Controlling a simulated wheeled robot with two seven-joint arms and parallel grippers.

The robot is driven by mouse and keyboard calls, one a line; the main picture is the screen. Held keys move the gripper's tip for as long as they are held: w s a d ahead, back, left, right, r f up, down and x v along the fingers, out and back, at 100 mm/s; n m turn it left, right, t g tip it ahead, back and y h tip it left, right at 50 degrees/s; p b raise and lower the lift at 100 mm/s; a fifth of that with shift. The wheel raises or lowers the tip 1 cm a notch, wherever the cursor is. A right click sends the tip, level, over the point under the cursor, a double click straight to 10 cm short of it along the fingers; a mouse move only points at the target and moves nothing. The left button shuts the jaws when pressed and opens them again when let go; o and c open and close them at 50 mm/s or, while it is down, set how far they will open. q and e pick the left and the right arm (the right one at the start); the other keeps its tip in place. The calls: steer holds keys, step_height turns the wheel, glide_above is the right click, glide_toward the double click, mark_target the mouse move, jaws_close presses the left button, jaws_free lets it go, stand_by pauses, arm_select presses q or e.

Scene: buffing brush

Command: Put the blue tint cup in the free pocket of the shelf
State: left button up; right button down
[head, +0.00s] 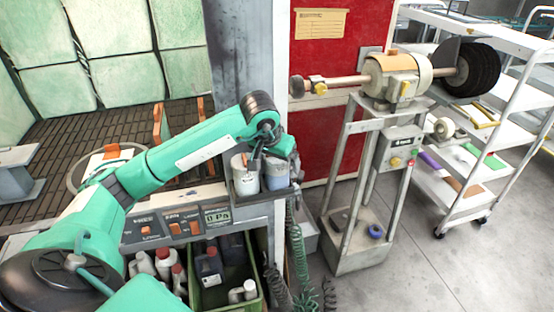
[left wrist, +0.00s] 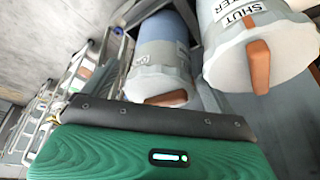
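A blue cup with a pale lid and an orange tab (left wrist: 163,42) shows in the left wrist view. A larger white cup (left wrist: 232,22) with black lettering, partly reading "SHUT", and an orange tab stands beside it. In the head view a pale cup (head: 245,180) and a blue-grey cup (head: 276,181) stand side by side in a small dark shelf (head: 268,195). My left gripper (head: 256,158) is right above and between these cups. Its fingers are too small and covered to show whether they are open or touch a cup. I cannot make out a free pocket. My right gripper is out of view.
A switch panel (head: 172,229) is left of the shelf. A green crate with bottles (head: 211,296) is below. Coiled hoses hang under the shelf. A buffing machine on a stand (head: 350,190) and a white trolley (head: 505,90) are at the right. Floor between them is clear.

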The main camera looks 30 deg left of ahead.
arm_select(q)
steer(key=b+v, duration=0.2)
steer(key=v, duration=1.1)
steer(key=shift+r+b, duration=0.4)
